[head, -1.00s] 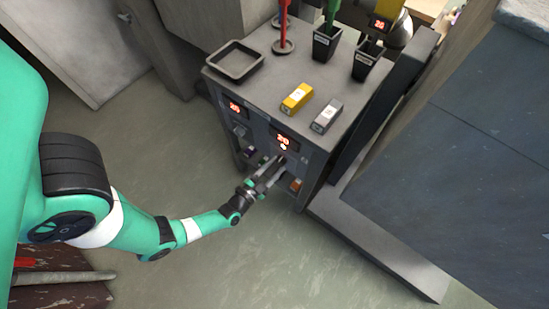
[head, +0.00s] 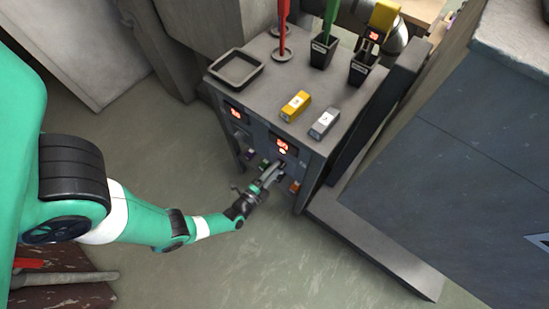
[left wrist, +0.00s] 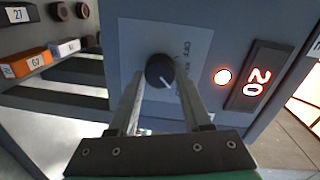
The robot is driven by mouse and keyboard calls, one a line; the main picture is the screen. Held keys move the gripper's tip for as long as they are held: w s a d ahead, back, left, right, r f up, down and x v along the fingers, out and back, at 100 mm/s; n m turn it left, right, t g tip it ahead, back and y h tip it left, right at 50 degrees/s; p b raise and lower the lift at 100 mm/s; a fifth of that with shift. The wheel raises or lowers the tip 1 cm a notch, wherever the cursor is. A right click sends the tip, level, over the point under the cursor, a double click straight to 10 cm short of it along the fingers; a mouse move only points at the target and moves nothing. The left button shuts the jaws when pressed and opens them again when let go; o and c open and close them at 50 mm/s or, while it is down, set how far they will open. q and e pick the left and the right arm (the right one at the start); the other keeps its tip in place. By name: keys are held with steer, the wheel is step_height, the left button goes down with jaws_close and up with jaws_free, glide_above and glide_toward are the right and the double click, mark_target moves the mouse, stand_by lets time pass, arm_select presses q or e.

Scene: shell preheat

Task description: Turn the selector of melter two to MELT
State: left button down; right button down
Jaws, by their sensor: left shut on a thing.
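My left gripper (head: 270,176) is at the front of the grey cabinet, below the right-hand red display (head: 284,146). In the left wrist view its two fingers (left wrist: 160,88) are shut on a round dark selector knob (left wrist: 159,68), one on each side. The knob has a white pointer line toward the lower right. It sits on a pale plate with the word OFF; the other lettering is partly hidden or too small to read. Beside it are a glowing round lamp (left wrist: 222,76) and a display reading 20 (left wrist: 257,88). My right gripper is not in view.
A second display (head: 235,112) is left on the cabinet front. On the cabinet top are a black tray (head: 236,68), a yellow block (head: 296,106), a grey block (head: 325,122) and black cups (head: 322,52). A dark slab (head: 440,150) stands to the right.

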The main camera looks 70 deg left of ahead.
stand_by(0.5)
arm_select(q)
steer(key=shift+c, duration=1.7)
jaws_free()
